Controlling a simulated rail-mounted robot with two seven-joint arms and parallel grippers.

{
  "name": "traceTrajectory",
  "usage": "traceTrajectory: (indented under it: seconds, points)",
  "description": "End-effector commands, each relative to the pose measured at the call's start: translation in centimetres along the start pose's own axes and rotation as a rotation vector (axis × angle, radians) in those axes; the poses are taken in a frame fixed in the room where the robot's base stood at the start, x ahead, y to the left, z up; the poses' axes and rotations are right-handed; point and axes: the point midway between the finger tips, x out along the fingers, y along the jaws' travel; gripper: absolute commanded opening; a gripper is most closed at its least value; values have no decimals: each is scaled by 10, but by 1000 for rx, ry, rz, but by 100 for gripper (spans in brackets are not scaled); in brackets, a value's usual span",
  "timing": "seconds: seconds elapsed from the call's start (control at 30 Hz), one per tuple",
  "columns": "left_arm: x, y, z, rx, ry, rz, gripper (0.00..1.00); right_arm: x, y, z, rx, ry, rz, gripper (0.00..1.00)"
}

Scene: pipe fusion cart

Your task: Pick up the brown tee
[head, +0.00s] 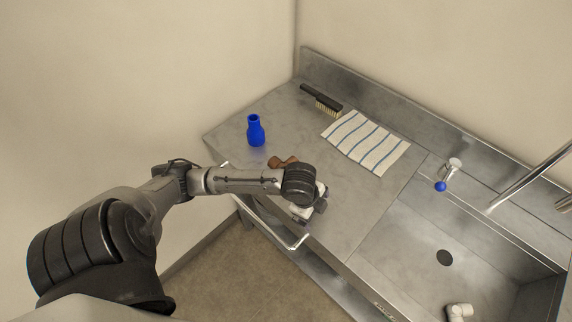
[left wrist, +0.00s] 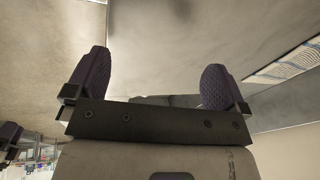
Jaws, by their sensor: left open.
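The brown tee (head: 283,162) lies on the steel counter near its front edge in the head view, just behind my left forearm, which hides part of it. My left gripper (head: 311,210) is to the right of the tee and nearer the counter's front edge, apart from it in the picture. In the left wrist view my left gripper (left wrist: 154,82) has its two dark padded fingers wide apart with nothing between them. The tee cannot be made out in that view.
A blue bottle (head: 256,131) stands behind and left of the tee. A brush (head: 321,99) and a striped towel (head: 366,143) lie at the back. The sink (head: 410,245) is at right, with a white fitting (head: 459,311). A rail (head: 270,223) runs along the front edge.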

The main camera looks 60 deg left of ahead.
Motion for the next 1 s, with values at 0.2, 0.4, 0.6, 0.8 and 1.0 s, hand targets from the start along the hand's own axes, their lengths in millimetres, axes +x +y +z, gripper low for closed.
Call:
traceTrajectory:
  seconds: [0.2,0.4,0.6,0.8,1.0]
  points:
    - [-51,-71,58,154,-127,121,100,-15,0,-5,3,2,-3,43]
    - [-97,-108,100,180,-164,205,100,-21,-1,-7,5,4,-4,43]
    - [-118,-121,120,178,-165,238,100,-22,-1,-8,4,4,-4,43]
    - [-92,-115,127,176,-164,247,100,-16,0,-6,1,4,-1,43]
    - [-60,-108,133,176,-164,245,100,-10,1,-3,-3,3,2,43]
